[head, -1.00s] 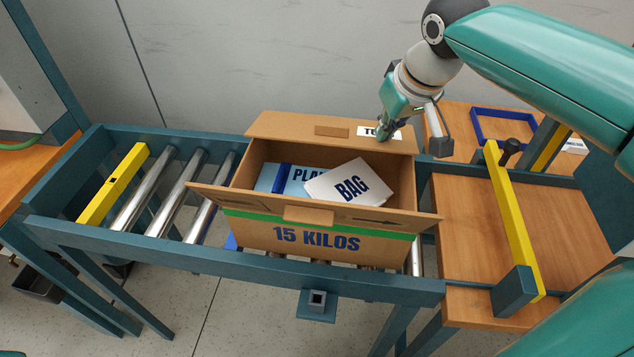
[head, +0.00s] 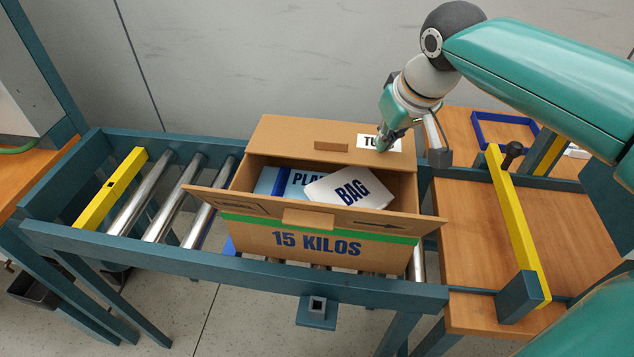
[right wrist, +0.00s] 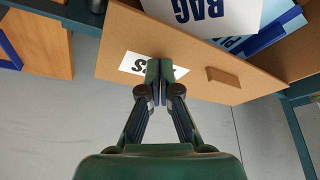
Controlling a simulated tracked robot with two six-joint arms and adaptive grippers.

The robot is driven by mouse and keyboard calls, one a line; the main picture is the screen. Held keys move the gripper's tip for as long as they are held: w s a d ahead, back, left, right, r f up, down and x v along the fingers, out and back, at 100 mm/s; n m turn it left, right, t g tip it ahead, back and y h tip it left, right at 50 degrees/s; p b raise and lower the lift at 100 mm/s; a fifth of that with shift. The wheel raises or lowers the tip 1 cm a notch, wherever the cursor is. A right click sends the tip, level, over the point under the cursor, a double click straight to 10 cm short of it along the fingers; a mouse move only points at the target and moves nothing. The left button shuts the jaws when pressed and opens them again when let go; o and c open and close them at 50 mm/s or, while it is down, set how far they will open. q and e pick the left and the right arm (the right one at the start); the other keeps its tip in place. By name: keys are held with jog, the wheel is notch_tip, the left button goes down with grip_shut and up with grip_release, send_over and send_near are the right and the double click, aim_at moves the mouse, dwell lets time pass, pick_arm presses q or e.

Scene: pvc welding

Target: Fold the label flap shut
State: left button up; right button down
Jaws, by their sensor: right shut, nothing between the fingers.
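The cardboard box marked 15 KILOS (head: 315,241) stands on the roller conveyor. Its far flap, the label flap (head: 290,136), carries a white label (head: 367,142) and leans back, raised and open. The near flap (head: 390,223) is folded outward. Inside lie a white packet marked BAG (head: 350,188) and a blue packet (head: 268,180). My right gripper (head: 383,148) is shut and empty, its fingertips at the label, covering part of the lettering. The right wrist view shows the shut fingertips (right wrist: 160,67) over the label (right wrist: 133,65); I cannot tell whether they touch. My left gripper is out of view.
Bare rollers (head: 165,200) and a yellow bar (head: 110,188) lie left of the box. To the right, a yellow bar (head: 517,222) crosses a wooden table (head: 465,235), and a blue frame (head: 505,133) lies behind. A grey wall stands behind the conveyor.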

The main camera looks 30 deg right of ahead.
notch_tip(320, 180, up, 10)
jog(key=p, duration=0.8)
jog(key=shift+f, duration=0.25)
